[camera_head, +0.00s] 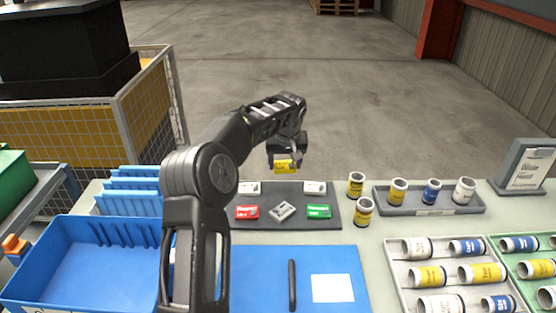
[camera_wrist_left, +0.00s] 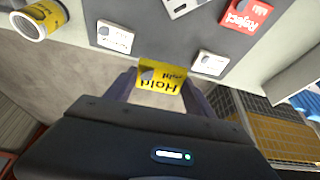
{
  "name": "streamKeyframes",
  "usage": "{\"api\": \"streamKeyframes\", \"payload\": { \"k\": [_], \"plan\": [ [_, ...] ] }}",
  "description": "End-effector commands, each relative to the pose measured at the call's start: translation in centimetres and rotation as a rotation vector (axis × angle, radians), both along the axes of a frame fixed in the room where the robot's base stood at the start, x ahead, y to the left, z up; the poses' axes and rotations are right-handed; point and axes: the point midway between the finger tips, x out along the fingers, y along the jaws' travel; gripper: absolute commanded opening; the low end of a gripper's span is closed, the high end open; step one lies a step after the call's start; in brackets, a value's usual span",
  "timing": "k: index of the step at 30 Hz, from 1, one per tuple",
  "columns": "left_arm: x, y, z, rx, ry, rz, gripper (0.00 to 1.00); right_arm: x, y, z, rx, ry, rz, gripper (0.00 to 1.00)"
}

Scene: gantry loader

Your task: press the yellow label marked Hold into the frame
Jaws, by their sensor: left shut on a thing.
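The yellow label marked Hold (camera_head: 285,167) is held up in my left gripper (camera_head: 286,157), above the far edge of the dark board. In the left wrist view the label (camera_wrist_left: 160,77) sits between the two fingers, its text upside down. On the dark board (camera_head: 295,227) a tilted grey piece (camera_head: 282,211) lies between a red label (camera_head: 246,212) and a green label (camera_head: 319,211). I cannot tell for sure whether this grey piece is the frame. My right gripper is not in view.
Two white labels (camera_head: 315,187) lie along the board's far edge. Yellow-labelled cups (camera_head: 364,212) stand right of it, near a grey tray (camera_head: 450,210). A blue bin (camera_head: 80,285) is at left, and a blue mat (camera_head: 262,285) with a black bar lies in front.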

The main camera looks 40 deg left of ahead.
Motion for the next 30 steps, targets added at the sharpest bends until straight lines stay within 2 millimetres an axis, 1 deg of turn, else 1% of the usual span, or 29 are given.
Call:
{"api": "streamKeyframes", "payload": {
  "k": [2, 5, 8, 11, 12, 14, 15, 17, 18, 21, 25, 27, 30],
  "plan": [
    [0.0, -0.8, 0.1, -0.002, 0.0, -0.017, 0.24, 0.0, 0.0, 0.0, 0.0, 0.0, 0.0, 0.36],
    [0.0, -2.6, 0.3, -0.005, -0.004, -0.058, 0.24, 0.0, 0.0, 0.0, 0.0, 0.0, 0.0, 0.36],
    [-0.2, -5.6, 0.5, -0.009, -0.005, -0.124, 0.24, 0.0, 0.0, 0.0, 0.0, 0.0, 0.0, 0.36],
    [-0.8, -9.5, 0.6, -0.014, -0.008, -0.212, 0.24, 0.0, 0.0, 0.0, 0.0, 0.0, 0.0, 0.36],
    [-1.2, -11.2, 0.7, -0.016, -0.008, -0.252, 0.24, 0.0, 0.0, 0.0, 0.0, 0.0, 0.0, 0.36],
    [-2.0, -13.9, 0.7, -0.017, -0.009, -0.314, 0.24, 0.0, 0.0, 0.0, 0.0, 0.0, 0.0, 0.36],
    [-2.6, -15.8, 0.7, -0.016, -0.01, -0.356, 0.24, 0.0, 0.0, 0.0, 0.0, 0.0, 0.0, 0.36],
    [-3.8, -18.4, 0.6, -0.015, -0.009, -0.421, 0.24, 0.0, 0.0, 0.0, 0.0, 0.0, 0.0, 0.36],
    [-4.6, -20.1, 0.6, -0.014, -0.01, -0.461, 0.24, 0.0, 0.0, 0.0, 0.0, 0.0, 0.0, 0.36],
    [-6.8, -23.6, 0.3, -0.01, -0.009, -0.554, 0.24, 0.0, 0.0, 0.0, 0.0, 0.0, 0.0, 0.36],
    [-9.2, -26.8, -0.2, -0.004, -0.005, -0.642, 0.24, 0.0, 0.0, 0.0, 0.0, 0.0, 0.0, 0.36],
    [-10.1, -27.8, -0.4, -0.001, -0.004, -0.672, 0.24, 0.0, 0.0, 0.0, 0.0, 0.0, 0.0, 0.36],
    [-10.8, -28.6, -0.6, 0.0, -0.001, -0.696, 0.24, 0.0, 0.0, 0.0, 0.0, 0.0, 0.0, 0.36]
  ]
}}
